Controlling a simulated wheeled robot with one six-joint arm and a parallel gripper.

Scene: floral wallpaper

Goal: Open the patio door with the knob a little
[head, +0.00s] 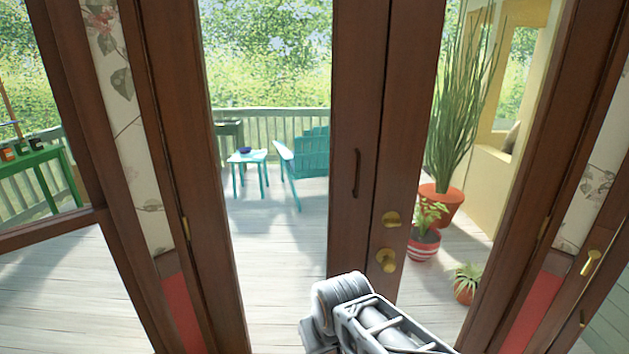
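The patio door (405,160) is the right leaf of a pair with dark brown wooden frames and glass panes. Its stile meets the left leaf (350,90) at the middle of the head view, and I see no gap between them. A round brass knob (387,260) sits low on the stile, with a smaller brass fitting (391,218) above it. The left leaf has a dark vertical pull handle (356,172). Part of my grey-white arm shows at the bottom centre, below the knob and apart from it in the picture. My gripper's fingers do not show.
Another brass handle (590,262) is on a frame at the right edge. Floral wallpaper strips (125,130) flank the doors. Through the glass are a deck, a teal chair (303,155), a small teal table (247,160) and potted plants (440,205).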

